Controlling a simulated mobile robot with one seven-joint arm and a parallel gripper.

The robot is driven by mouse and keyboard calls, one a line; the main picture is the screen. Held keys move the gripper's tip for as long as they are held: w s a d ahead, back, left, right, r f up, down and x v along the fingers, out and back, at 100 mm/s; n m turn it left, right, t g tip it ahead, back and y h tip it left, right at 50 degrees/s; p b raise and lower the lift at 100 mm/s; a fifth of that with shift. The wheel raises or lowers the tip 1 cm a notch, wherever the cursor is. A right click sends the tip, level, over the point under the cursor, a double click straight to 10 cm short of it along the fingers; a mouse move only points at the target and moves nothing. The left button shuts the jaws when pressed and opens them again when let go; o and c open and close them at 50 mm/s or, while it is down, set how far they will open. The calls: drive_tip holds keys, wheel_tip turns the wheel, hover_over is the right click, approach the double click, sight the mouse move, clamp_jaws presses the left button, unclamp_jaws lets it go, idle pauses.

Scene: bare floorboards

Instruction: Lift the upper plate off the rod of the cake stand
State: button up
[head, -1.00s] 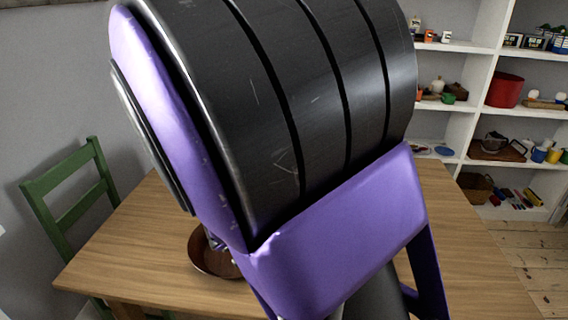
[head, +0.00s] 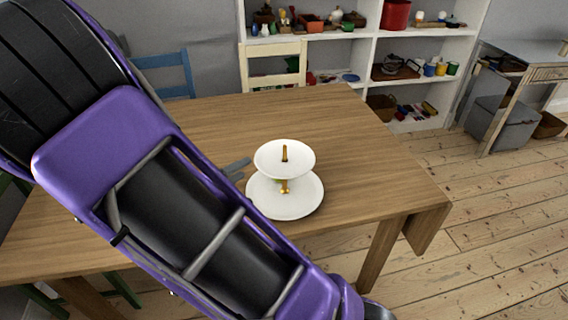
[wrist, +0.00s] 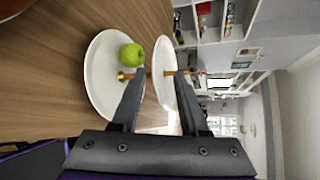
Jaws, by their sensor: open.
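The cake stand is on the wooden table near its right end. Its white upper plate (head: 268,160) is on the gold rod (head: 285,152), above the larger white lower plate (head: 290,209). In the wrist view, turned sideways, the upper plate (wrist: 163,62) shows between my open gripper's (wrist: 162,76) fingers, one on the lower-plate side and one beyond its top. Nothing is clamped; I cannot tell how far the rim reaches between the fingers. A green apple (wrist: 132,55) is on the lower plate (wrist: 100,75). In the head view grey fingertips (head: 238,167) show just left of the stand.
The wooden table (head: 350,140) is clear around the stand. A brown item (wrist: 12,6) shows at the wrist view's corner. A blue chair (head: 172,72) and a cream chair (head: 275,62) stand behind the table, with white shelves (head: 368,50) beyond. My arm covers the table's left.

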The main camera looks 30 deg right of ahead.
sight(258, 160)
drive_tip(key=x, duration=0.3)
drive_tip(key=b+x, duration=0.1)
drive_tip(key=x, duration=0.2)
drive_tip(key=b+x, duration=0.1)
drive_tip(key=x, duration=0.2)
drive_tip(key=shift+a+f, duration=0.15)
drive_tip(key=shift+f, duration=0.2)
clamp_jaws()
idle(1.0)
